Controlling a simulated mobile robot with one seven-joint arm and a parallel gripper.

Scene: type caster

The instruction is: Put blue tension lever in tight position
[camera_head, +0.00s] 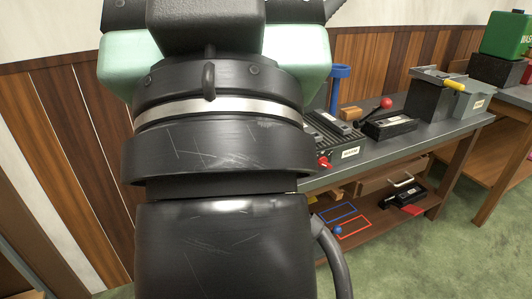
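A blue upright piece with a wide flat top (340,72) stands at the back left of the workbench, just right of my arm. It looks like the blue tension lever, but its base and the part it joins are hidden, so I cannot tell its position. My black and pale green arm fills the left and middle of the view, close to the camera. My gripper is not visible, so its opening and anything in it cannot be seen.
The grey workbench (350,172) carries a black ribbed unit with a red knob (323,162), a lever with a red ball (386,103), and a grey box with a yellow handle (455,83). A lower shelf has blue and red outlines. Green floor is open at right.

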